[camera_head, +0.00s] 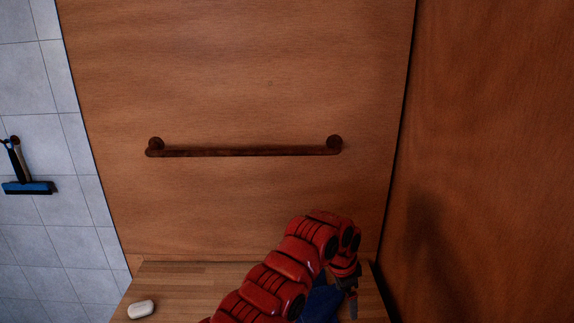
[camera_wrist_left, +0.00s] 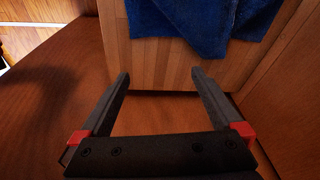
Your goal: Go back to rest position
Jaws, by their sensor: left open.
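My left arm, red and jointed, reaches over a wooden shelf in the head view. Its gripper (camera_head: 350,287) points down near the shelf's right end, partly hidden by the wrist. In the left wrist view the gripper (camera_wrist_left: 160,74) has its two dark fingers apart with nothing between them. A blue cloth (camera_wrist_left: 205,28) lies beyond the fingertips, apart from them, over the light wooden surface; in the head view it shows partly behind my arm (camera_head: 322,304). My right gripper is in neither view.
The wooden shelf (camera_head: 190,283) carries a small white soap-like object (camera_head: 141,309) at its left. A dark rail (camera_head: 245,151) is fixed to the wooden back panel. A wooden wall (camera_head: 490,150) stands close on the right. A blue squeegee (camera_head: 28,187) hangs on the left tiles.

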